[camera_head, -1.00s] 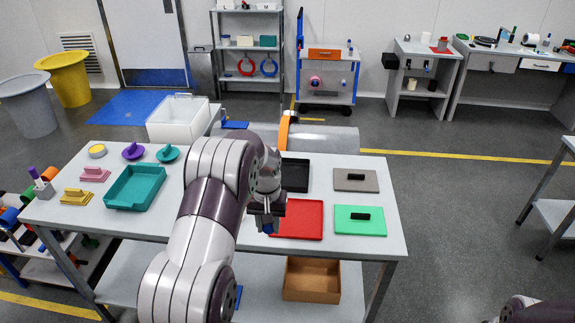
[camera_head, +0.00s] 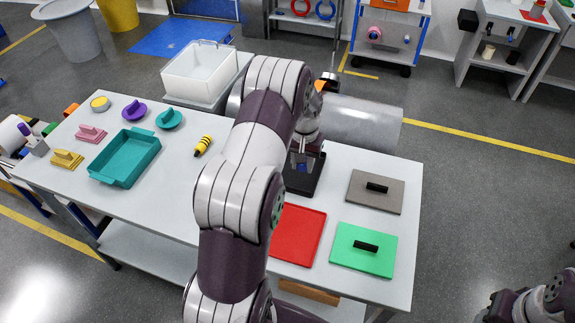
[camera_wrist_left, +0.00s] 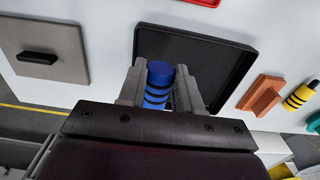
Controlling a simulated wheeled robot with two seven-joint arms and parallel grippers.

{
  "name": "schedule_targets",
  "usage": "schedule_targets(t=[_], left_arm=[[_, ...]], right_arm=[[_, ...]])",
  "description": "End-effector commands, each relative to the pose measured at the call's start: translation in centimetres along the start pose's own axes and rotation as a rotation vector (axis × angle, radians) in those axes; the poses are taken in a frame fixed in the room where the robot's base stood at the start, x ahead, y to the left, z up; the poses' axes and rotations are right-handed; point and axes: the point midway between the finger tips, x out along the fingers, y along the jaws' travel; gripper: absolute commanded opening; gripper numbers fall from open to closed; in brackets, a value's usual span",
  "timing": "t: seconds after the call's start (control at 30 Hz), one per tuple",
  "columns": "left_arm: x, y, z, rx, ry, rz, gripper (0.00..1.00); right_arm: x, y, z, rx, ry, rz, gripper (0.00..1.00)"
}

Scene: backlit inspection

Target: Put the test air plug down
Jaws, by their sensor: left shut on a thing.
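My left gripper (camera_head: 303,162) is over the black tray (camera_head: 312,187). In the left wrist view its fingers (camera_wrist_left: 160,92) are closed on a blue cylinder with black bands (camera_wrist_left: 158,75), which I take for the test air plug. A small blue patch of it (camera_head: 301,168) shows in the head view. The black tray (camera_wrist_left: 222,62) lies behind and below the plug in the wrist view. I cannot tell whether the plug touches the tray floor. My right gripper is not in view; only part of the right arm shows at lower right.
A red tray (camera_head: 298,236), a green lidded plate (camera_head: 362,250) and a grey one (camera_head: 375,191) lie nearby. A yellow-black banded plug (camera_head: 203,146) lies on the table. An orange block (camera_wrist_left: 262,94) is beside the black tray. A teal tray (camera_head: 124,157) stands left.

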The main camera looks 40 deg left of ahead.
Motion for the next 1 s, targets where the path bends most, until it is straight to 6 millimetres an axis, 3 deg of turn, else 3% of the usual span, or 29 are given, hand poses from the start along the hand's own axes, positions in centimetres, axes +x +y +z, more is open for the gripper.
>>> schedule_targets(t=[0.1,0.3,0.57,0.87,0.9,0.97,1.0], left_arm=[[1.5,-3.4,0.6,-0.005,-0.002,0.0,0.03],[3.7,-6.2,1.0,-0.001,0.0,0.0,0.03],[7.6,-6.4,1.1,0.001,0.0,0.0,0.03],[8.2,-6.4,1.0,0.001,0.001,0.0,0.03],[8.2,-6.4,1.1,0.001,0.001,0.0,0.37],[8.1,-6.4,1.1,0.001,0.001,0.0,0.57],[8.1,-6.4,1.1,0.001,0.001,0.0,0.59]], right_arm=[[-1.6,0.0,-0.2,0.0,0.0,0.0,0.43],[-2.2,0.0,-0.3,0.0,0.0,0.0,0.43],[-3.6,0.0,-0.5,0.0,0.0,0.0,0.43],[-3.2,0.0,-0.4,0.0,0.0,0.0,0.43],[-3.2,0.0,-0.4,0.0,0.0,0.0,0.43],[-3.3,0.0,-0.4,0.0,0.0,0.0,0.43],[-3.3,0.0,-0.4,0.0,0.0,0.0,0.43]])
